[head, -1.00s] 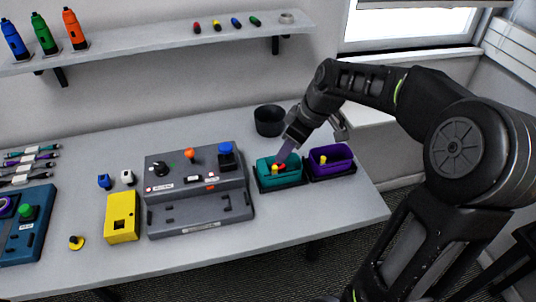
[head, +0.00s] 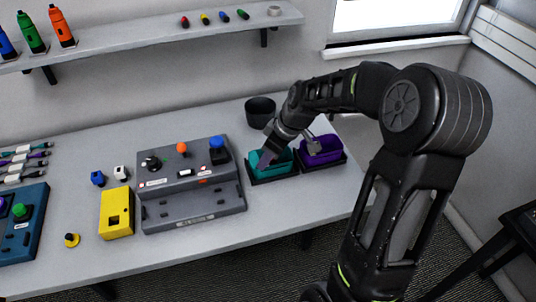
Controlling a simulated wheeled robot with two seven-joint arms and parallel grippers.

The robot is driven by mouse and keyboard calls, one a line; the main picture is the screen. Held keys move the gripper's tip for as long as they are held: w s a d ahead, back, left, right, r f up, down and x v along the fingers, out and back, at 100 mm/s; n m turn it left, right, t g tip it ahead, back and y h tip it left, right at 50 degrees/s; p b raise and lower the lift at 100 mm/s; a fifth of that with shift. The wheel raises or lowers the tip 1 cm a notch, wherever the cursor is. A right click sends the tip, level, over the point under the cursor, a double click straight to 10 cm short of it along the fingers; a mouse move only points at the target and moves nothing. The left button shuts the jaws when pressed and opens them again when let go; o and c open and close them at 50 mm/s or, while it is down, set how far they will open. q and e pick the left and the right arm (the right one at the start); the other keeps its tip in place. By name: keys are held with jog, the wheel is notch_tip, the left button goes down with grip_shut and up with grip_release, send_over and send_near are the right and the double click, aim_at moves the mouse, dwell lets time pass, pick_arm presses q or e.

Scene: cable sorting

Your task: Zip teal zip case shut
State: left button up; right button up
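The teal zip case (head: 285,163) sits in a dark tray near the right end of the table, and its top looks open. My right gripper (head: 287,150) is over it, with its fingers spread apart. One finger reaches down over the left part of the teal case, and the other is towards the purple case. The gripper hides part of the teal case's inside, and I cannot see its yellow piece now. I cannot tell whether the finger touches the case. My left gripper is not in view.
A purple case (head: 322,146) stands close to the right of the teal one. A black cup (head: 260,110) is behind. A grey control panel (head: 190,180) and a yellow box (head: 116,212) are to the left. The table's front right edge is close.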

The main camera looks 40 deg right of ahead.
jog(key=shift+c, duration=0.3)
grip_shut()
dwell(1.1)
